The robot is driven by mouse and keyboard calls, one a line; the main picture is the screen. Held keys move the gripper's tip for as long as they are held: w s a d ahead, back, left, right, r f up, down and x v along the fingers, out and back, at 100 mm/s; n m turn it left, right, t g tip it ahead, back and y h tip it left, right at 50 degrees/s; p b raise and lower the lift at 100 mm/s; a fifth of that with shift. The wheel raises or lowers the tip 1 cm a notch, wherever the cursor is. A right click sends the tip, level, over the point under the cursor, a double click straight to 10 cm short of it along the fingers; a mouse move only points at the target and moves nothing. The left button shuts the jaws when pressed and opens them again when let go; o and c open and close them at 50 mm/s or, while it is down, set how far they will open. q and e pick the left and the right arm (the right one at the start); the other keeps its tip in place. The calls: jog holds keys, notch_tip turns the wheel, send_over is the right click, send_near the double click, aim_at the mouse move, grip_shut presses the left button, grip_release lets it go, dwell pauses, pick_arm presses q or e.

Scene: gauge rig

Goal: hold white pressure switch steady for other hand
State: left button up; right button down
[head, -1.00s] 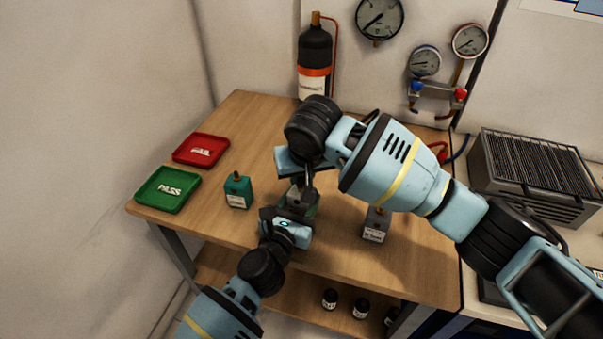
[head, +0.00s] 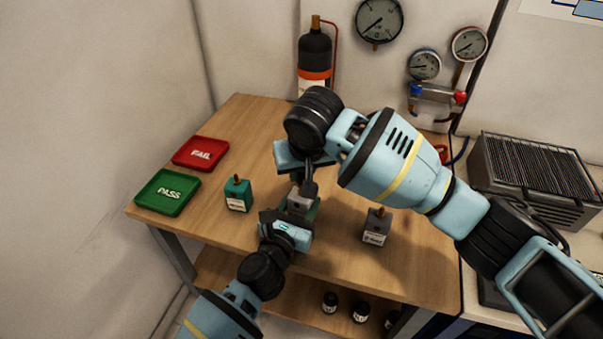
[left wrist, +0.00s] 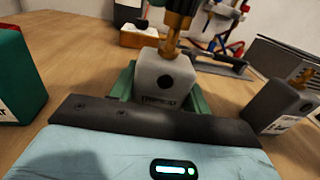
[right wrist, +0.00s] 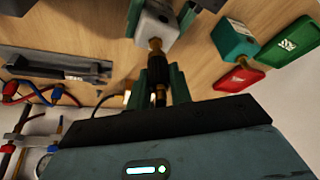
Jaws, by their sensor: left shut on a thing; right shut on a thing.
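The white pressure switch (head: 299,203) is a pale block between the green fingers of my left gripper (head: 301,211). It also shows in the left wrist view (left wrist: 162,82), upright, with a dark round hole facing me and a brass stem on top. My left gripper is shut on it. My right gripper (head: 308,186) is directly above, shut on a black and brass fitting (right wrist: 157,72). The fitting lines up with the switch's stem and appears to meet it; the exact contact is hard to tell. My right arm partly covers this in the head view.
A teal switch (head: 238,195) stands left and a grey switch (head: 376,227) right on the wooden table (head: 240,125). The red FAIL tray (head: 179,154) and green PASS tray (head: 146,197) lie empty at the left. A black cylinder (head: 314,50) and gauges (head: 379,18) are behind.

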pick_arm(q)
jog(key=shift+f, duration=0.1)
pick_arm(e)
jog(key=shift+r, duration=1.7)
pick_arm(q)
jog(key=o, duration=1.2)
jog(key=shift+o, duration=0.2)
jog(key=v, duration=1.2)
